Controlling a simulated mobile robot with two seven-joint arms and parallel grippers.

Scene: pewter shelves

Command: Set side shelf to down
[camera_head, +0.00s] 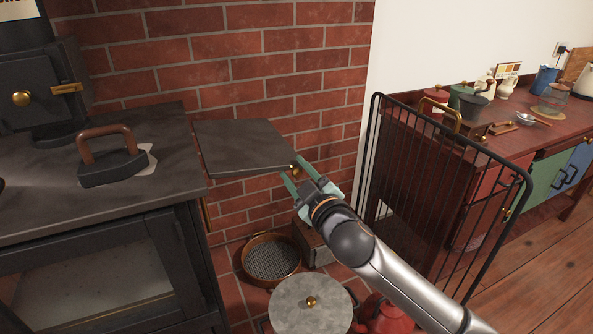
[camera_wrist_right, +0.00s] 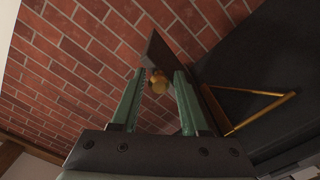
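The side shelf (camera_head: 240,146) is a dark flat panel on the right side of the black stove (camera_head: 60,205). It stands up, roughly level with the stove top. A small brass knob (camera_head: 294,169) sits at its front right corner. My right gripper (camera_head: 298,174) is at that corner with its green fingers apart. In the right wrist view the brass knob (camera_wrist_right: 158,82) shows between the open fingers (camera_wrist_right: 157,75), and the shelf (camera_wrist_right: 165,55) appears edge-on behind it. I cannot tell if the fingers touch the knob. My left gripper is not in view.
A flat iron (camera_head: 112,165) rests on the stove top. Below the shelf are a round sieve (camera_head: 271,257), a lidded pot (camera_head: 311,305) and a red kettle (camera_head: 385,318). A black railing (camera_head: 430,190) stands to the right. A brass bracket (camera_wrist_right: 245,108) shows in the wrist view.

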